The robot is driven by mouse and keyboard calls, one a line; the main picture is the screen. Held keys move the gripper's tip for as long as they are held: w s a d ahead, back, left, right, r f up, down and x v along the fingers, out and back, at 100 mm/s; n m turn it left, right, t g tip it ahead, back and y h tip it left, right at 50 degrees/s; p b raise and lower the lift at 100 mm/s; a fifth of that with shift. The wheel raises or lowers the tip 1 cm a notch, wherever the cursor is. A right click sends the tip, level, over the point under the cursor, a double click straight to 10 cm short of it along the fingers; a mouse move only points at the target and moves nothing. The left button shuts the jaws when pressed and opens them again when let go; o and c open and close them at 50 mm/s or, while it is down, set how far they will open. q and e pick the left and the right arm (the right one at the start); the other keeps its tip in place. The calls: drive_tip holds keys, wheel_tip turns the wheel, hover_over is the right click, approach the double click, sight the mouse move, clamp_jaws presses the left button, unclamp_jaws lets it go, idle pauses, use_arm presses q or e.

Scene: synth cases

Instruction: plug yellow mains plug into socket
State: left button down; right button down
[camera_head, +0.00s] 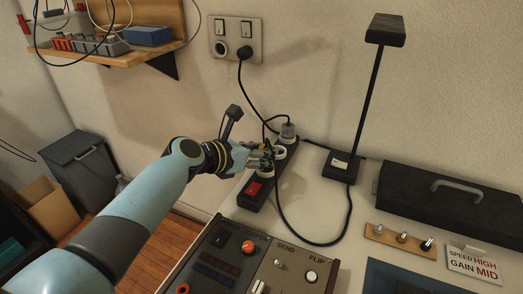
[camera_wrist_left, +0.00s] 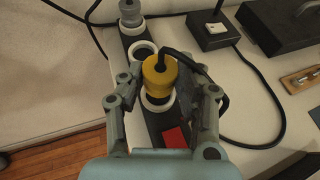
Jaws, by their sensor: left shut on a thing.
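My left gripper (camera_head: 264,155) is shut on the yellow mains plug (camera_wrist_left: 158,74), which sits between its fingers in the left wrist view. In the head view the fingers mostly cover the plug. A black cable leaves the plug's top side. The plug is over a white-rimmed round socket (camera_wrist_left: 157,104) of the black power strip (camera_head: 245,202), the socket nearest the red switch (camera_head: 254,188). I cannot tell whether the plug touches the socket or is in it. Another white socket (camera_head: 279,152) is beside it. My right gripper is not in view.
A grey plug (camera_head: 288,131) occupies the strip's far socket. A loose black cable loops over the bench on the right. A desk lamp (camera_head: 341,166), a black case (camera_head: 450,199) and a control panel (camera_head: 250,262) stand around. A wall outlet (camera_head: 236,38) holds a black plug.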

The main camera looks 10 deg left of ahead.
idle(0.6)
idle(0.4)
use_arm(q)
drive_tip(key=shift+p, duration=0.5)
drive_tip(key=shift+f+b, duration=0.9)
drive_tip(key=shift+f, duration=0.3)
drive_tip(key=c, duration=0.8)
unclamp_jaws()
drive_tip(key=shift+s, duration=0.1)
drive_tip(key=v, duration=1.2)
